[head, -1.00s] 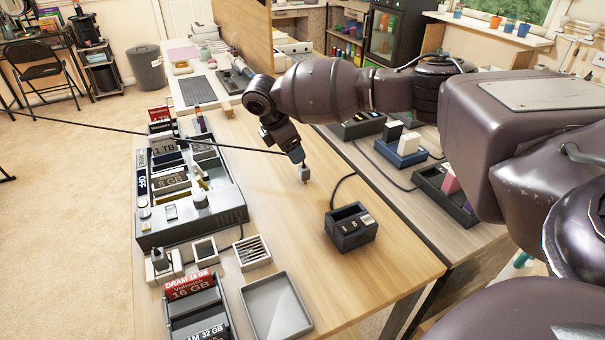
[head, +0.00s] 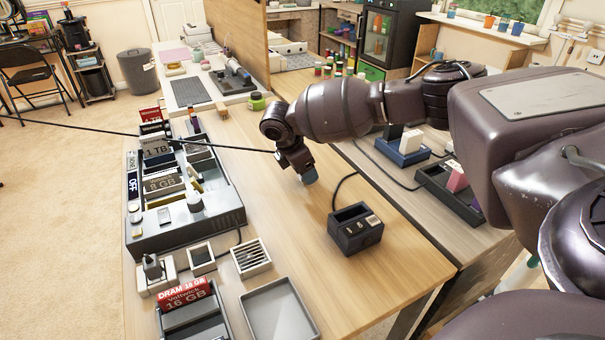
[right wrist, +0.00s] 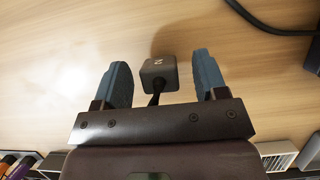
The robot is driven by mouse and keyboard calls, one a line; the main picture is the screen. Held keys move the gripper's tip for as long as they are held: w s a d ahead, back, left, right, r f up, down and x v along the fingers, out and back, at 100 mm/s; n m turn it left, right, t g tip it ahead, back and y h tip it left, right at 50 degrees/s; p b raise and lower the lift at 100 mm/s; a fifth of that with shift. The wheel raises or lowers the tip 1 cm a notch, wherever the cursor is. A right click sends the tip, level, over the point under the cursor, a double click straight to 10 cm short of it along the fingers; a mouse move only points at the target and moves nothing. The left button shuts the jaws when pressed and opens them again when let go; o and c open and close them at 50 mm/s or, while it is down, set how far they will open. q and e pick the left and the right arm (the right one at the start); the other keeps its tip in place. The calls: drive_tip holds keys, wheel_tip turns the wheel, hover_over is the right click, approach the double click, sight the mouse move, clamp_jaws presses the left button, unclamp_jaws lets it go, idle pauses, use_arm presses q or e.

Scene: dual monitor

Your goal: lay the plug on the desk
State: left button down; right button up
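The plug (right wrist: 159,73) is a small dark block with a light mark on its face and a dark cable on its near side. In the right wrist view it is between the two blue-grey fingers of my right gripper (right wrist: 160,82), with a gap on each side. It is against the wooden desk (right wrist: 60,60); contact is hard to judge. In the head view my right gripper (head: 306,178) is low over the desk (head: 290,225), and the plug is hidden. My left gripper is not in view.
A black dock (head: 354,236) with a cable stands right of my gripper. A long dark tray of parts (head: 225,222) lines the desk's left side. A shallow grey tray (head: 275,312) is at the front. A taut black cable (head: 90,130) crosses from the left to my gripper.

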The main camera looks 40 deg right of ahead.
drive_tip(key=c, duration=1)
